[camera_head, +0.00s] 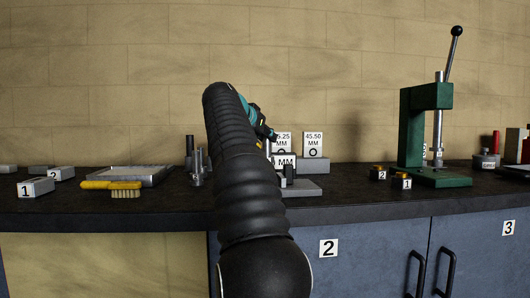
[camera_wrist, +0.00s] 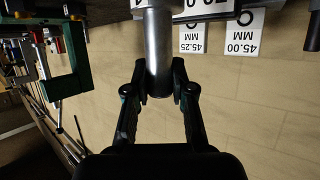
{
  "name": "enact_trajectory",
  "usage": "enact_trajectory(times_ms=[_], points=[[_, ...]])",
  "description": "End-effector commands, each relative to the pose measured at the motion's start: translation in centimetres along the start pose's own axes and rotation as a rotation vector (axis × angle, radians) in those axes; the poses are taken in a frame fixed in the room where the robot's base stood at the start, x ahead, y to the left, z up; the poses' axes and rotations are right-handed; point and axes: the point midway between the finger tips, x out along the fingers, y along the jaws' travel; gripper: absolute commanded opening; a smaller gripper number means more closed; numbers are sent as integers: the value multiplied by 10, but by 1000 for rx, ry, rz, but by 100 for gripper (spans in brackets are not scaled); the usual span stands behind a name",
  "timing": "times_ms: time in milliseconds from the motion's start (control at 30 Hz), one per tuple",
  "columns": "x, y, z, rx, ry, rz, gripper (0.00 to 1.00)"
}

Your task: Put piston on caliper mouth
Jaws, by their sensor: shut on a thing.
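In the wrist view, my gripper (camera_wrist: 158,88) is shut on a smooth grey metal cylinder (camera_wrist: 158,45), which I take to be the piston. Its fingers close on both sides of the cylinder's near end, and the far end runs out of the top of the picture. In the head view, my gripper (camera_head: 263,133) is mostly hidden behind my own black arm, above the back of the bench. I cannot pick out the caliper mouth for sure; a grey block (camera_head: 307,188) with small dark upright parts on it sits just right of my arm.
Size cards (camera_head: 313,144) stand behind the block. A green press (camera_head: 413,130) and small numbered brass-coloured parts (camera_head: 401,181) are at right. Dark upright cylinders (camera_head: 198,166), a tray (camera_head: 135,173), a yellow brush (camera_head: 112,187) and numbered blocks (camera_head: 36,187) are at left. The front bench strip is mostly clear.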

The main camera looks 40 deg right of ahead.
Motion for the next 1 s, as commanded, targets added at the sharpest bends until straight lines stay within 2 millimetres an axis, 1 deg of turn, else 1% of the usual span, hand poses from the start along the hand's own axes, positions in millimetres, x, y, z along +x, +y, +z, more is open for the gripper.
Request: enact_trajectory(times_ms=[67, 133, 300, 400, 700, 867, 900, 967, 1000], points=[[0, -3, 1, 2, 3, -1, 0], [3, -3, 6, 1, 3, 0, 0], [12, -3, 29, 0, 2, 1, 0], [15, -3, 36, 1, 3, 0, 0], [16, -3, 37, 2, 3, 0, 0], [18, -3, 42, 2, 3, 0, 0], [18, -3, 41, 1, 1, 0, 33], [18, -3, 41, 1, 1, 0, 48], [18, -3, 41, 1, 1, 0, 48]])
